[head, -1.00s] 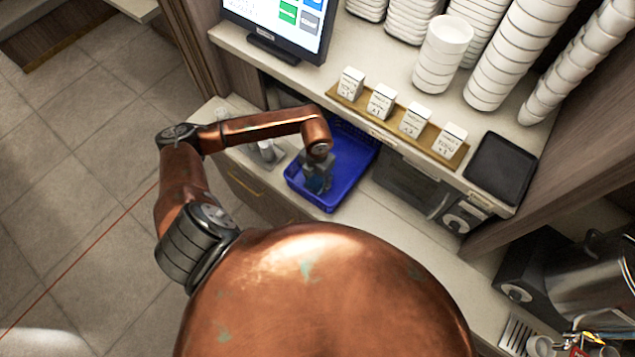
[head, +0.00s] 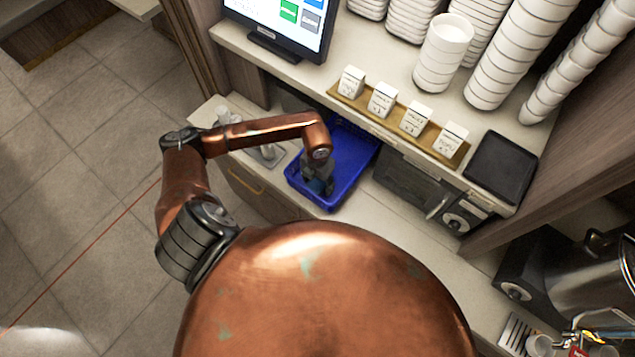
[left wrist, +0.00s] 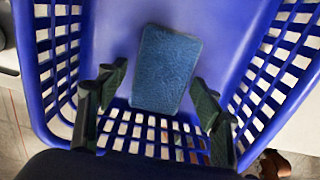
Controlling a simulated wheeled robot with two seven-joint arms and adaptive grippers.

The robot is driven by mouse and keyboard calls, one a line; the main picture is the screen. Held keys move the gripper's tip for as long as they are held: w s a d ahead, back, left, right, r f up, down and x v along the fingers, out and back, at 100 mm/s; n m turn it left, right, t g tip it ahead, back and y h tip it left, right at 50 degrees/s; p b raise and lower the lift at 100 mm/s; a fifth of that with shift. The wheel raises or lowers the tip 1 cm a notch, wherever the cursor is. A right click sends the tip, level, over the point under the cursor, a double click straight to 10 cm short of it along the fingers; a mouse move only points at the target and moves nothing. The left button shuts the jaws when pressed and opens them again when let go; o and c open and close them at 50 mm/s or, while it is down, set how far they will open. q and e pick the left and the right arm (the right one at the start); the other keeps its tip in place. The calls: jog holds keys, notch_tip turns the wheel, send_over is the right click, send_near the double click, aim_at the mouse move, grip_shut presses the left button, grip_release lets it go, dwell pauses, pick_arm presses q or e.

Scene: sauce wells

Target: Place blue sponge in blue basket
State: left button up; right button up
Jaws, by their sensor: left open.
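The blue basket (head: 352,160) stands on the lower counter in the head view; its slotted walls also fill the left wrist view (left wrist: 224,25). The blue sponge (left wrist: 166,68) lies on the basket floor near one slotted wall. My left gripper (head: 318,188) reaches down into the basket in the head view and hides most of the sponge there. In the left wrist view the left gripper (left wrist: 158,92) is open, with one finger on each side of the sponge and a gap to both. My right gripper is not in view.
A monitor (head: 280,25), label blocks (head: 415,119), stacked white bowls (head: 442,55) and a black tray (head: 500,167) stand on the upper shelf. A dark appliance (head: 420,185) is right of the basket. Small containers (head: 268,151) sit to its left.

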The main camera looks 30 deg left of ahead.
aim_at(317, 183)
pick_arm(q)
jog(key=shift+r, duration=0.5)
notch_tip(317, 183, up, 11)
jog(key=b, duration=0.1)
jog(key=shift+r, duration=0.15)
